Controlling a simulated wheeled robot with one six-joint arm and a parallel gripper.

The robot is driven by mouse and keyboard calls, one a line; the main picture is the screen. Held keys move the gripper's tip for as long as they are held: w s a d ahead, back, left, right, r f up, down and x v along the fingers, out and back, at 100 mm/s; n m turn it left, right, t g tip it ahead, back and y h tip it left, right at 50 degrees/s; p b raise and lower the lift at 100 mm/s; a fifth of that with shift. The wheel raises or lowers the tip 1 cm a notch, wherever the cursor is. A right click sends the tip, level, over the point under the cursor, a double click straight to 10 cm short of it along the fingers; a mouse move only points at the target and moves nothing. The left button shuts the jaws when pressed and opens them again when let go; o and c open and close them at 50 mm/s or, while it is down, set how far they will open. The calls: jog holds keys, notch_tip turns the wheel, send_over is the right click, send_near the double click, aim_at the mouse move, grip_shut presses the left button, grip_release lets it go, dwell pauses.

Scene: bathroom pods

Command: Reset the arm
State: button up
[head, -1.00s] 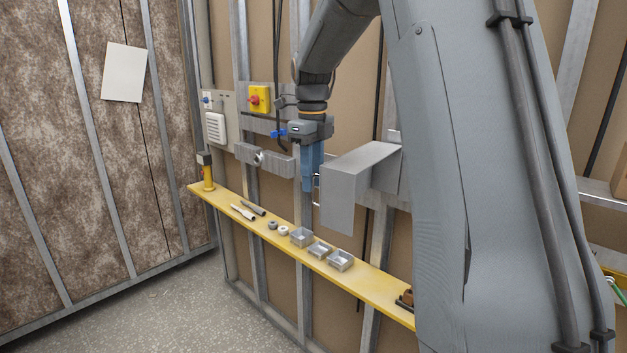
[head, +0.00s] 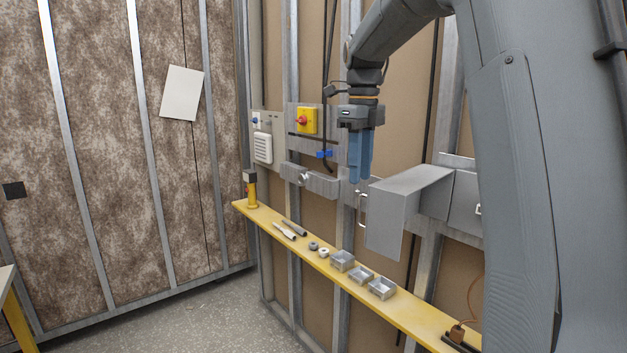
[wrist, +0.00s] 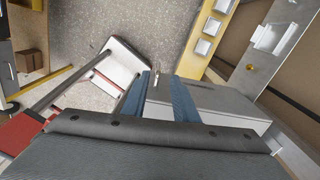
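My gripper (head: 358,181) hangs at the end of my arm with its two blue fingers pointing down, in the middle of the head view. It is in front of the framed wall, just left of and above a grey sheet-metal box (head: 392,222). In the wrist view, the two blue fingers (wrist: 163,78) stand apart with a gap between them, so the gripper is open. Nothing is held between them. Whether the fingers clear the metal box is hard to judge for depth.
A yellow shelf (head: 325,268) below carries open metal boxes (head: 361,276), rings and rods (head: 285,231). A red-and-yellow switch (head: 303,120) and a white vented unit (head: 263,148) are on the wall. Floor (head: 200,322) at lower left looks clear.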

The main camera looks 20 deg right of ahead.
jog(key=s+a+f+n+t+b, duration=0.1)
jog(key=s+a+f+n, duration=0.2)
jog(key=f+n, duration=0.35)
jog(key=s+a+f+n+b, duration=0.1)
jog(key=s+a+f+n, duration=0.25)
jog(key=f+n, duration=0.35)
jog(key=s+a+f+n+b, duration=0.2)
jog(key=s+a+f+n, duration=0.1)
jog(key=s+f+n, duration=1.2)
notch_tip(320, 180, down, 3)
jog(key=shift+s+a+f+n+b, duration=0.1)
jog(key=shift+s+a+n+b, duration=0.05)
jog(key=shift+s+n+b, duration=0.25)
jog(key=shift+a, duration=0.1)
